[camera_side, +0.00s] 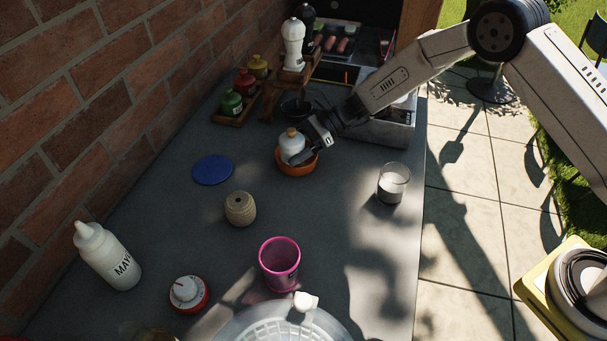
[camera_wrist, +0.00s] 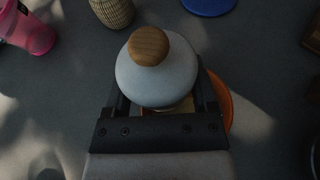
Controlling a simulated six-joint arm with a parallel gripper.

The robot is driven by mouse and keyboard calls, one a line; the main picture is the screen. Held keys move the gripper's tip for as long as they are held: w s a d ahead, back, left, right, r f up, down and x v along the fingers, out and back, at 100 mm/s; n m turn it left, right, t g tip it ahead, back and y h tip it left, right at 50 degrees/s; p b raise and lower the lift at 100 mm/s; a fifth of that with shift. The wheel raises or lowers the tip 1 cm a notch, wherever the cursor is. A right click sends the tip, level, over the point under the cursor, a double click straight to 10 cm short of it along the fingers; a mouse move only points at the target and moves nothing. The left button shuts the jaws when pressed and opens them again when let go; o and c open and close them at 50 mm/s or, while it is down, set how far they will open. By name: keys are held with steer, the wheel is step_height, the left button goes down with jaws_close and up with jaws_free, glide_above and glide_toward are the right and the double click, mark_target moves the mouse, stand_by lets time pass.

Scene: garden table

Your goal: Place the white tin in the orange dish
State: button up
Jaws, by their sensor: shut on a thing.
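The white tin (camera_side: 291,143) is a rounded white pot with a wooden knob on its lid. My gripper (camera_side: 304,150) is shut on it. In the side view the tin appears upright, in or just above the orange dish (camera_side: 297,168); I cannot tell whether it touches the dish's bottom. In the wrist view the tin (camera_wrist: 157,75) sits between the fingers of my gripper (camera_wrist: 163,105).
A blue disc (camera_side: 213,170) and a woven beige pot (camera_side: 240,208) lie to the left. A glass (camera_side: 392,184) stands to the right. A pink cup (camera_side: 279,263), a mayo bottle (camera_side: 107,256) and a timer-like red and white item (camera_side: 188,293) are nearer. A grill (camera_side: 385,129) stands behind.

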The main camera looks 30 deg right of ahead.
steer(key=shift+f, duration=0.65)
steer(key=o, duration=1.2)
steer(key=shift+r, duration=0.1)
steer(key=shift+d+r, duration=0.15)
steer(key=shift+r, duration=0.5)
steer(key=v, duration=1.1)
steer(key=shift+d, duration=0.35)
